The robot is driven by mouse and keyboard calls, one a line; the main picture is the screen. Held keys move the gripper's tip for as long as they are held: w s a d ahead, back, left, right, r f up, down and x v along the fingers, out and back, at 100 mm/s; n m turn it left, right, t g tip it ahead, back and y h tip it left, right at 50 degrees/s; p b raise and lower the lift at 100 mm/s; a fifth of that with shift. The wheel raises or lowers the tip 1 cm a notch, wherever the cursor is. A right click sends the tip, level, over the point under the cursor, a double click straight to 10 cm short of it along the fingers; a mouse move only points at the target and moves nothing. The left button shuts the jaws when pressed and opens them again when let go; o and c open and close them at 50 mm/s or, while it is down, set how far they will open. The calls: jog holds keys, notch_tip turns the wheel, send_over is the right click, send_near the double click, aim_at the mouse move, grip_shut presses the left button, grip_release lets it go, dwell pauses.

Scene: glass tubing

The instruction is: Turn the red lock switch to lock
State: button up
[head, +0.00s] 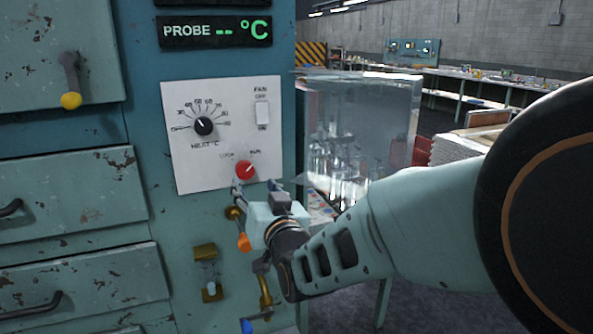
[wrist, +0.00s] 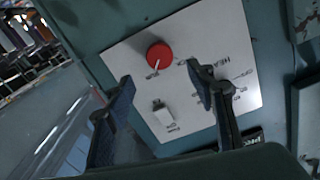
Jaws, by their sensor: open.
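The red lock switch (head: 245,170) is a round red knob with a white pointer line, low on a white control plate (head: 185,150). In the head view its pointer slants up and right, toward the right-hand label; the left label appears to read LOCK. In the wrist view the red knob (wrist: 159,56) lies ahead of and between the open fingers. My gripper (head: 258,187) is just below the knob in the head view. In the wrist view my gripper (wrist: 160,92) is open, with nothing between its fingers. I see no contact with the knob.
A black heat dial (head: 204,126) and a white fan switch (head: 262,112) share the plate. Valves with orange (head: 243,242) and blue handles sit below. A yellow-knobbed lever (head: 71,100) is at upper left. A clear glass-like box (head: 362,125) stands close on the right.

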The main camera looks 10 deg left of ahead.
aim_at(246, 171)
jog(key=x, duration=0.9)
jog(key=c, duration=1.2)
jog(key=shift+o, duration=0.2)
jog(key=shift+f, duration=0.1)
